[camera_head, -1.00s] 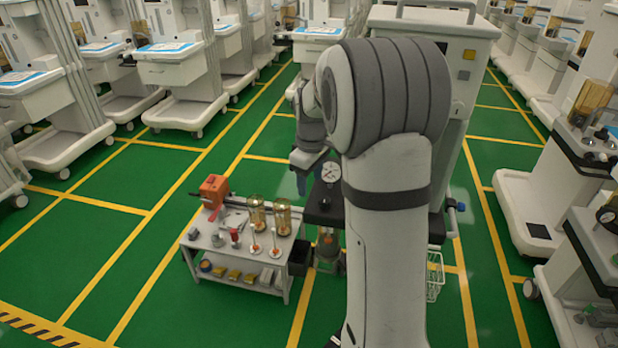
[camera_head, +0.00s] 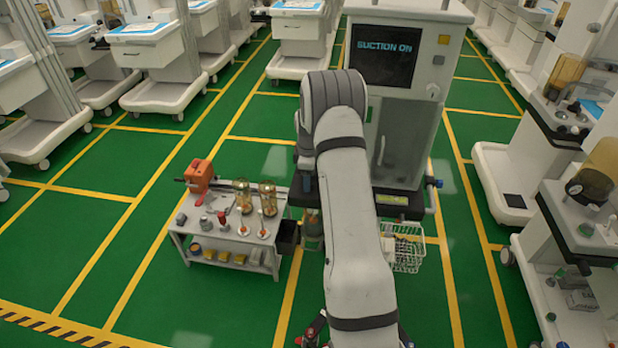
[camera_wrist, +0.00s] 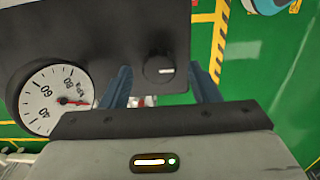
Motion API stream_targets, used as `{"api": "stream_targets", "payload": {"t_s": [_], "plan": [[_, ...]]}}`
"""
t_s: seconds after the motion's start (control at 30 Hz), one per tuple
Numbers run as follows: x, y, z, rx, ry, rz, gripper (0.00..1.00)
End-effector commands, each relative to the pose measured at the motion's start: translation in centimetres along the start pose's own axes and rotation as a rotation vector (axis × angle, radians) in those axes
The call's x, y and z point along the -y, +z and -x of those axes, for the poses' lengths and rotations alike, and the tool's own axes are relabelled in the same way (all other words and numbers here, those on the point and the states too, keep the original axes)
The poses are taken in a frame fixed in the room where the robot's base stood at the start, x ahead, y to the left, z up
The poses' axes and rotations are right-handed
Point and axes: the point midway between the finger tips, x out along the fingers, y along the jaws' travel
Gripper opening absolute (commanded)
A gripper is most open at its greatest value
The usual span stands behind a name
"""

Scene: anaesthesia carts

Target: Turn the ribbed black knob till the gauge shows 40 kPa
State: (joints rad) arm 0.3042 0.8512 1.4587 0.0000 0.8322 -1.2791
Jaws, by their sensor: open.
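The black knob (camera_wrist: 160,68) sits on a dark panel (camera_wrist: 110,30) in the wrist view, with a short white mark on its face. The round white gauge (camera_wrist: 50,105) is left of it, marked kPa, with 40, 60 and 80 legible. Its red needle points right, away from the 40; I cannot read an exact value. My gripper (camera_wrist: 163,80) is open, its two blue fingers apart on either side of the knob. I cannot tell whether they touch it. In the head view my arm hides the gripper, knob and gauge.
A white cart's screen (camera_head: 383,52) reads SUCTION ON. A grey table (camera_head: 215,235) with an orange tool (camera_head: 199,176) and amber jars stands left of my arm. A wire basket (camera_head: 408,252) hangs at the right.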

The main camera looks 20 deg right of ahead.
Motion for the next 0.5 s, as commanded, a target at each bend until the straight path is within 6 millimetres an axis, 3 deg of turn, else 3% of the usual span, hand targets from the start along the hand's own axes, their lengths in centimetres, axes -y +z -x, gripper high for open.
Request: {"api": "stream_targets", "payload": {"t_s": [0.17, 0.4, 0.5], "plan": [[0.04, -0.03, -1.22, 0.0, 0.0, 0.0, 0.55], [0.05, -0.07, -1.38, 0.0, 0.0, 0.0, 0.55], [0.05, -0.08, -1.36, 0.0, 0.0, 0.001, 0.49]]}}
